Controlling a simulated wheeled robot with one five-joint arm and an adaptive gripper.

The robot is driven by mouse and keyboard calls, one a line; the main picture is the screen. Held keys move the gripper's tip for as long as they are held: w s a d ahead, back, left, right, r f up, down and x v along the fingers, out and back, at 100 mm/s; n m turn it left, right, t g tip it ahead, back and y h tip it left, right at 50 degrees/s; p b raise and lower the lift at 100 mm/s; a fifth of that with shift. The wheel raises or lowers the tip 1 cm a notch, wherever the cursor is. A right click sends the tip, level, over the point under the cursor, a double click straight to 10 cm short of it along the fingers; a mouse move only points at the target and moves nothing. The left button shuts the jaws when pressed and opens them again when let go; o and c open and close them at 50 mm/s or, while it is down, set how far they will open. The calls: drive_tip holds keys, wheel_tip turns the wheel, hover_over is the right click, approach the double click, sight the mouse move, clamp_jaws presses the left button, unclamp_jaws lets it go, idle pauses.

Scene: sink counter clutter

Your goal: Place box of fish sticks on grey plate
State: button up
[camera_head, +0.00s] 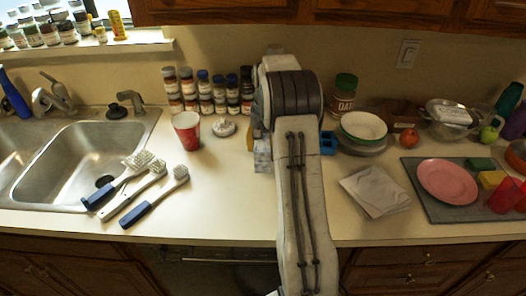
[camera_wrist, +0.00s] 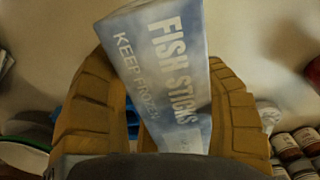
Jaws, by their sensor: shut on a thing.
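The fish sticks box (camera_wrist: 165,65) is white and blue, with its lettering facing the wrist camera. My gripper (camera_wrist: 157,85) is shut on it, a tan finger on either side, and the box is tilted. In the head view the box (camera_head: 262,153) shows partly at the left of my arm, which hides most of the gripper. The grey plate (camera_head: 362,151) is on the counter to the right of my arm, under a white bowl with a green rim (camera_head: 363,126). The bowl also shows at the left of the wrist view (camera_wrist: 22,153).
A blue container (camera_head: 328,142) stands between my arm and the plate. An oats jar (camera_head: 343,96) is behind, a red apple (camera_head: 409,137) right of the plate. Spice jars (camera_head: 204,92), a red cup (camera_head: 187,130) and brushes (camera_head: 150,180) are left.

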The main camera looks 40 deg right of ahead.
drive_tip(key=shift+w+a+f, duration=0.25)
drive_tip(key=shift+w+a, duration=0.1)
wheel_tip(320, 180, down, 2)
drive_tip(key=p, duration=0.4)
drive_tip(key=shift+f+p, duration=0.25)
drive_tip(key=shift+p, duration=0.05)
drive_tip(key=shift+f+p, duration=0.6)
drive_tip(key=shift+f, duration=0.2)
drive_tip(key=o, duration=0.8)
drive_tip(key=shift+f, duration=0.15)
drive_tip(key=o, duration=0.5)
